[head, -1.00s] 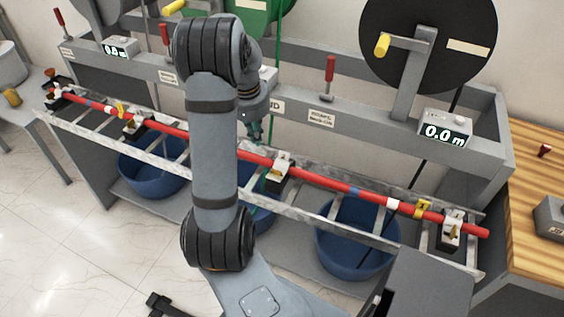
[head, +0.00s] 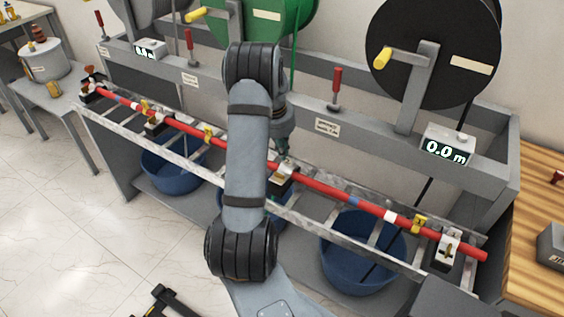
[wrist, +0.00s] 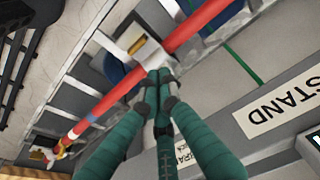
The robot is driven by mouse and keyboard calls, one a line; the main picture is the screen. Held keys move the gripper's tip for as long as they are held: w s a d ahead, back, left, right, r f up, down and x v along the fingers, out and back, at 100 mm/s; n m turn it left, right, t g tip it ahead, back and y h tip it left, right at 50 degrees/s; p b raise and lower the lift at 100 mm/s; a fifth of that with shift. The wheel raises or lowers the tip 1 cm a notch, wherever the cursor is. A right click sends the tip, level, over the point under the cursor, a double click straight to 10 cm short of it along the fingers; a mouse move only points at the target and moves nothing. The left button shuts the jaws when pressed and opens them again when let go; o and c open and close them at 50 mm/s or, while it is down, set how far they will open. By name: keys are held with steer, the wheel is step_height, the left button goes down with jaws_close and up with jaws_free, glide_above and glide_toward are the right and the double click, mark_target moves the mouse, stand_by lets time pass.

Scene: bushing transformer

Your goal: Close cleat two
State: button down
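A long red pole (head: 333,191) lies in a row of pale cleats along the metal ladder-like frame. The middle cleat (head: 282,177) has a pale clamp part on the pole, and my gripper (head: 284,150) is just above and behind it. In the wrist view this cleat (wrist: 148,54) shows a white block and a brass-coloured piece (wrist: 136,45). My green gripper fingers (wrist: 159,78) have their tips together, close to its near edge; contact cannot be told. Nothing shows between the tips. Whether the clamp is fully shut is unclear.
Other cleats stand at the left (head: 155,122) and right (head: 447,250). Blue tubs (head: 365,262) sit below the frame. Behind it is a grey beam with a red-handled lever (head: 336,88) and cable reels (head: 433,45). A wooden table (head: 545,180) is at right.

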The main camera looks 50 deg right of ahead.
mark_target(283, 170)
steer(key=shift+a+f+p, duration=0.15)
steer(key=shift+f+p, duration=0.05)
steer(key=shift+f, duration=0.95)
steer(key=shift+a+f+p, duration=0.1)
steer(key=shift+f+p, duration=0.1)
steer(key=shift+f, duration=0.95)
steer(key=shift+s, duration=0.1)
